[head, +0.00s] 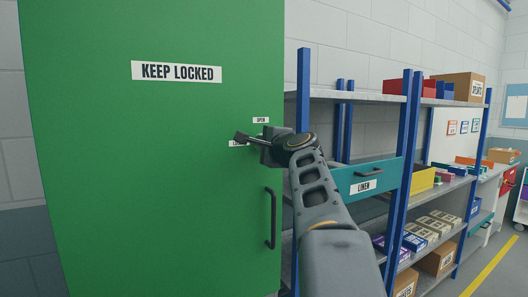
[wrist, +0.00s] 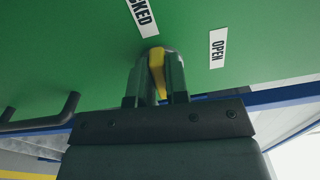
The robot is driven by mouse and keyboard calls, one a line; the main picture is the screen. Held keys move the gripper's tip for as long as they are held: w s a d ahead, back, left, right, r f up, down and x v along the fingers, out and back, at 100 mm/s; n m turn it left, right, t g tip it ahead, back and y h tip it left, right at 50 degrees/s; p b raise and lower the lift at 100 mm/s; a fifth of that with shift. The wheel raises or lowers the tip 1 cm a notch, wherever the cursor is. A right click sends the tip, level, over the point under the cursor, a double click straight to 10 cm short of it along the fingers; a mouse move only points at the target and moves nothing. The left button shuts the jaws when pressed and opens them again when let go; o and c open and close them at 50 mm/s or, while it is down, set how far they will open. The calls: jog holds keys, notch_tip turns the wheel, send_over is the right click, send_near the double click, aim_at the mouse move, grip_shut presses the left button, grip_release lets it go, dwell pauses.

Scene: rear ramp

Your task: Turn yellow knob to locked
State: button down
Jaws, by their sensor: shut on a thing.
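The yellow knob (wrist: 157,72) is on the green door (head: 150,180). My gripper (wrist: 158,58) is shut on it, with one finger on each side, in the wrist view. A white label ending in "CKED" (wrist: 142,15) is just above the knob there, and the OPEN label (wrist: 218,48) is to its right. The knob's visible part runs roughly up the picture, toward the "CKED" label; its exact angle is hard to tell. In the head view my gripper (head: 262,148) hides the knob and covers part of the lower label (head: 237,143); the OPEN label (head: 261,120) shows above.
A dark door handle (head: 271,218) is below my gripper. Right of the door stands a blue-post shelf (head: 304,90) with boxes and a teal LINEN drawer (head: 368,180), close beside my arm. Floor shows at far right.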

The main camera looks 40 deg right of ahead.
jog(key=shift+f+n+b, duration=0.1)
jog(key=shift+n+b, duration=0.3)
jog(key=shift+n, duration=0.1)
dwell(0.3)
jog(key=c, duration=1.1)
grip_release()
jog(key=shift+s, duration=0.1)
jog(key=s+b, duration=0.1)
jog(key=s, duration=0.3)
jog(key=s+a+b, duration=0.1)
jog(key=s, duration=0.4)
jog(key=s+a+b, duration=0.1)
jog(key=s, duration=0.3)
jog(key=shift+s, duration=0.25)
